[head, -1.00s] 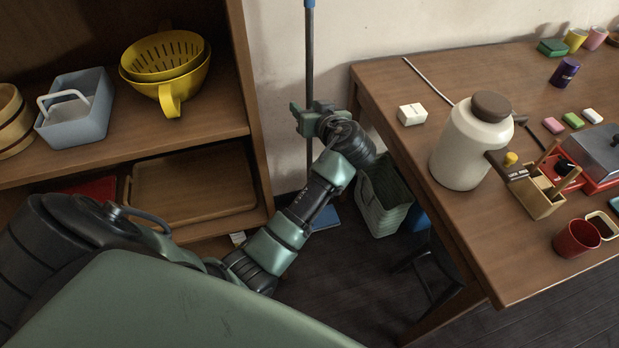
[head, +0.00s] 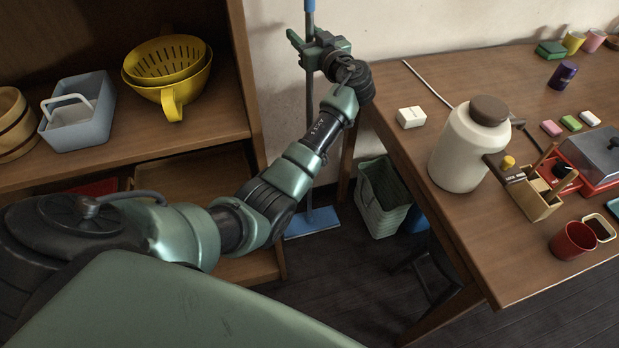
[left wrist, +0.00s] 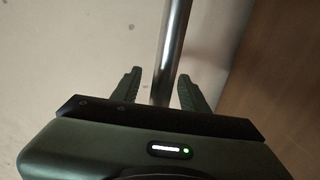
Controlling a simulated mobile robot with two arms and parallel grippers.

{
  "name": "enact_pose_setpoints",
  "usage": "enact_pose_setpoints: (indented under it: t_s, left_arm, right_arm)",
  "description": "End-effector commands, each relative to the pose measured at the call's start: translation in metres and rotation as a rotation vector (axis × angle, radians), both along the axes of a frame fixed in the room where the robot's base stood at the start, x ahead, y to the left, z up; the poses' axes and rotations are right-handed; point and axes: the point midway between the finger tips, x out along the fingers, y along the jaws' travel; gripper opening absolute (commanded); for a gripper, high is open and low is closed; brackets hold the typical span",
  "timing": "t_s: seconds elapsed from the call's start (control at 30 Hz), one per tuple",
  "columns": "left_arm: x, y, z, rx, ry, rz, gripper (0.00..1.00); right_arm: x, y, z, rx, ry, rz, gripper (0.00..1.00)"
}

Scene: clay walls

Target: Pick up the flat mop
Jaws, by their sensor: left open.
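The flat mop (head: 310,120) stands upright against the wall between the shelf and the table. It has a grey pole with a blue upper part and a flat blue head (head: 312,222) on the floor. My left gripper (head: 302,42) is at the upper part of the pole, just below the blue section. In the left wrist view the pole (left wrist: 172,50) runs between the two open fingers (left wrist: 160,86), with a gap to each side. The gripper is not closed on it. My right gripper is not in view.
A wooden shelf (head: 245,70) with a yellow colander (head: 168,75) and a grey-blue caddy (head: 80,110) stands left. A wooden table (head: 400,150) with a large jar (head: 468,145) stands right. A pale green basket (head: 382,200) is on the floor beneath it.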

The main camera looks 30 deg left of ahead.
Motion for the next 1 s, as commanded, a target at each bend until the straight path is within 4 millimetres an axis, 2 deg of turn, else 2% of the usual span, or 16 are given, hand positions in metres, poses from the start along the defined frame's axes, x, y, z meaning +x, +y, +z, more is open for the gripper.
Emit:
enact_pose_setpoints:
  t_s: [0.23, 0.4, 0.77, 0.87, 1.0]
  left_arm:
    - [0.001, 0.001, -0.001, -0.001, 0.0, 0.0, 0.44]
    - [0.001, 0.001, -0.001, -0.001, 0.0, 0.0, 0.0]
    - [0.001, 0.001, 0.006, 0.002, -0.005, -0.001, 0.0]
    - [0.001, 0.001, 0.017, 0.003, -0.007, 0.0, 0.0]
    - [0.001, 0.001, 0.043, 0.001, -0.011, 0.0, 0.0]
  right_arm:
    - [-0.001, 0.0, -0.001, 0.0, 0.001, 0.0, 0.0]
    - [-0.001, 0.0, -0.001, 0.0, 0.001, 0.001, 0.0]
    - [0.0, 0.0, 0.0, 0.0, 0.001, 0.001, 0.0]
    - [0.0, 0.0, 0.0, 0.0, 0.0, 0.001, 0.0]
    - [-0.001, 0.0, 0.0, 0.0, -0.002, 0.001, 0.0]
